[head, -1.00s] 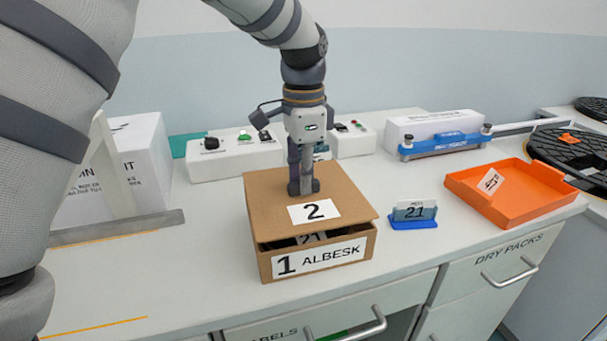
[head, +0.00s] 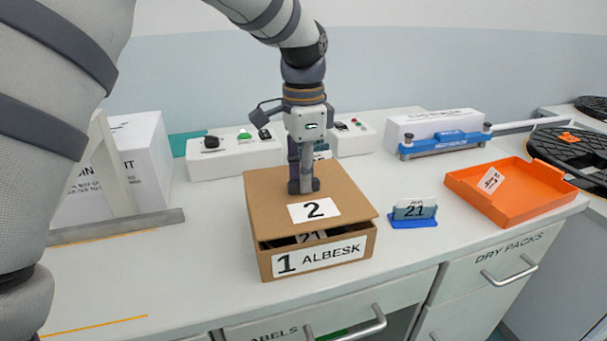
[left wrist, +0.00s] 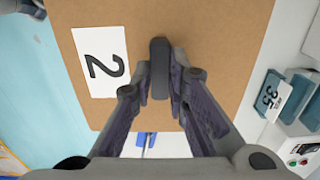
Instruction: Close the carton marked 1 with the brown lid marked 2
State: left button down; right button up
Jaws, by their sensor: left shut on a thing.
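The brown carton marked 1 (head: 289,263) stands on the counter with "ALBESK" on its front label. The brown lid marked 2 (head: 345,197) lies over the carton's top, and a dark gap shows below its front edge. A label reading 21 is partly visible in that gap. My left gripper (head: 303,187) points down at the lid's middle and is shut on the lid's dark knob. The left wrist view also shows the lid (left wrist: 220,50) and the knob (left wrist: 160,68) between the fingers. My right gripper is in neither view.
A blue holder with a card marked 21 (head: 414,212) stands right of the carton. An orange tray (head: 525,205) lies farther right. A control box (head: 235,155) and a white box with a blue device (head: 445,143) stand behind.

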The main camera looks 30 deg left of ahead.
pick_arm(q)
jog(key=shift+f, duration=1.1)
jog(key=c, duration=1.5)
grip_release()
notch_tip(320, 180, up, 12)
jog(key=shift+f, duration=0.1)
